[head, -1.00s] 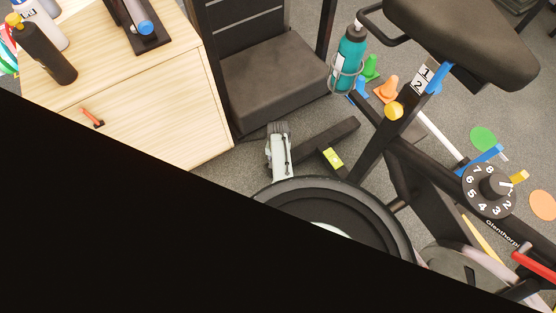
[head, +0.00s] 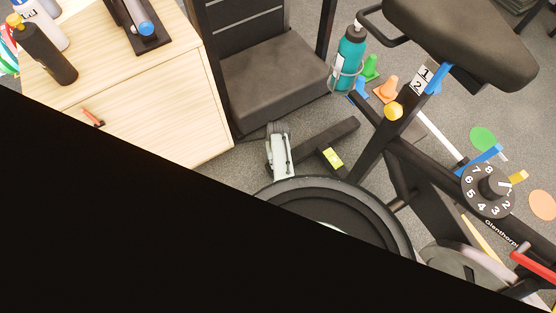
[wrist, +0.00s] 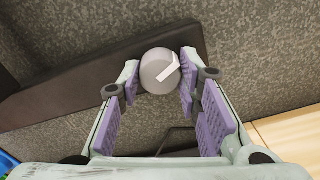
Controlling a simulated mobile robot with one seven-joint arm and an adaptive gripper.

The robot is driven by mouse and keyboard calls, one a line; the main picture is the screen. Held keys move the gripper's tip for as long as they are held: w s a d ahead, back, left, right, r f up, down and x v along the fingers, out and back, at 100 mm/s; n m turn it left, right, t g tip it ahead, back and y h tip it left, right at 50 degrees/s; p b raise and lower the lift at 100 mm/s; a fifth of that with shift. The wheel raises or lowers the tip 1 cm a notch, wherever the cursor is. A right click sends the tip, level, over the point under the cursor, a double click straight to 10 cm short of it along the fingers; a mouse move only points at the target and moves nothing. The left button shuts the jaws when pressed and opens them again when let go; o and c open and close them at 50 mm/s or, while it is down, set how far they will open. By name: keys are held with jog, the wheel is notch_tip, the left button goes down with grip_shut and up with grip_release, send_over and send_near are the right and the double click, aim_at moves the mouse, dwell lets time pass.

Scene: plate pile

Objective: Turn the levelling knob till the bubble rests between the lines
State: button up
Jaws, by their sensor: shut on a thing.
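The levelling knob (wrist: 157,73) is a round grey cap with a white pointer line, at the end of a dark foot bar. My gripper (wrist: 161,82) has its purple-padded fingers closed on either side of it. The pointer slants up to the right in the wrist view. In the head view my gripper (head: 277,130) reaches down by the left end of the foot bar (head: 330,135) and hides the knob. A yellow-green level vial (head: 332,157) sits on the frame just right of it. The bubble and lines are too small to make out.
The bike's round black housing (head: 345,210) is close below my gripper. A wooden cabinet (head: 165,105) stands to the left and a dark padded block (head: 275,80) behind. A teal bottle (head: 350,50) and cones (head: 387,87) are to the upper right. Black covers the lower left.

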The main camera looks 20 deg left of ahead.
jog(key=o, duration=1.1)
jog(key=shift+o, duration=0.2)
